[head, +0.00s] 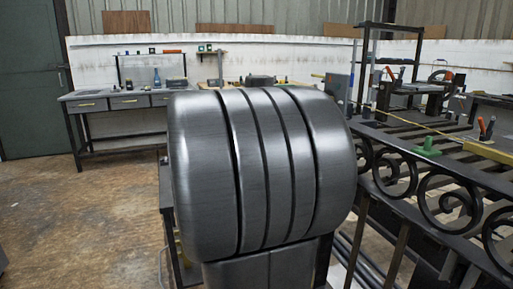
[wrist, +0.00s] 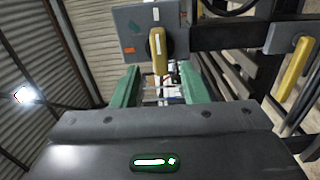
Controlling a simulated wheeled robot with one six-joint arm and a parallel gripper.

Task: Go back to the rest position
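My gripper (wrist: 160,82) shows in the wrist view with two green fingers standing well apart. I see nothing held between them; a cluttered background shows through the gap. The dark gripper body fills the bottom of that view. A grey box with a yellow handle (wrist: 157,42) appears beyond the fingertips, and I cannot tell how far off it is. In the head view a large dark ribbed arm link of mine fills the middle, and the gripper is not visible there.
A black scrollwork gate (head: 447,205) lies on a stand at the right, with a small green object (head: 427,147) on it. A workbench with drawers (head: 128,102) stands at the back left. Brown floor (head: 75,215) at the left is clear.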

